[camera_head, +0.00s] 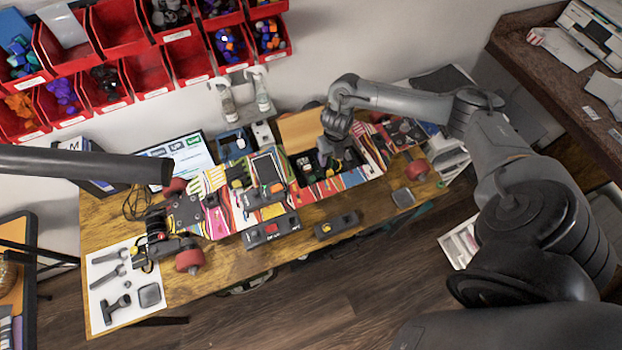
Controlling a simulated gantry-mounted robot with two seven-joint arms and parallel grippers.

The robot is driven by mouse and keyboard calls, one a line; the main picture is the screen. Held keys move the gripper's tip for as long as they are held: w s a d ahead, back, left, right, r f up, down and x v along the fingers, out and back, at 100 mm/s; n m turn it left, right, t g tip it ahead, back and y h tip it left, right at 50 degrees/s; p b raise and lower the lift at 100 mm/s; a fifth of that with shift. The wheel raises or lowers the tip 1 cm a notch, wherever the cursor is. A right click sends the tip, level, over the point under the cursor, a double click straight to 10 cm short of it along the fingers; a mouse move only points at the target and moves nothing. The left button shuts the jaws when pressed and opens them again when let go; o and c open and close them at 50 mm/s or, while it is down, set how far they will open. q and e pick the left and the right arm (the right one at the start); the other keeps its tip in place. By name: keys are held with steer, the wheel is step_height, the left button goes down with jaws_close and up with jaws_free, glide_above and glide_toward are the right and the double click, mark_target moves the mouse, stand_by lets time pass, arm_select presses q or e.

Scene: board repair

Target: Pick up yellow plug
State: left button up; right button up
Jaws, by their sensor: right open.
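My right gripper (336,158) reaches down over the open compartment in the middle of the long, colourfully striped board (350,178). It is open, with its fingers low among dark parts there. I cannot make out the yellow plug for certain. The gripper and its wrist cover part of the compartment, and the details there are too small to read. A small yellow spot shows on a black module (337,225) at the front of the table. My left gripper does not show.
Red bins (148,72) hang on the back wall. Two bottles (262,90) stand behind the board. A white tool mat (105,300) lies front left. Dark modules (271,230) sit along the board's front edge. Bare wood (215,280) shows in front.

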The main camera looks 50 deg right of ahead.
glide_above(331, 172)
step_height(331, 172, down, 5)
steer(key=shift+w+d+r, duration=0.1)
steer(key=shift+w, duration=0.05)
steer(key=f, duration=0.1)
steer(key=f+p, duration=0.1)
steer(key=f, duration=0.3)
steer(key=shift+a, duration=0.25)
steer(key=shift+f, duration=0.25)
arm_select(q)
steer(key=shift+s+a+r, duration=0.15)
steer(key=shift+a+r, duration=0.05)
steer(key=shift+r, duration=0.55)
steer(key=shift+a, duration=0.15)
arm_select(e)
jaws_close()
steer(key=shift+r, duration=0.15)
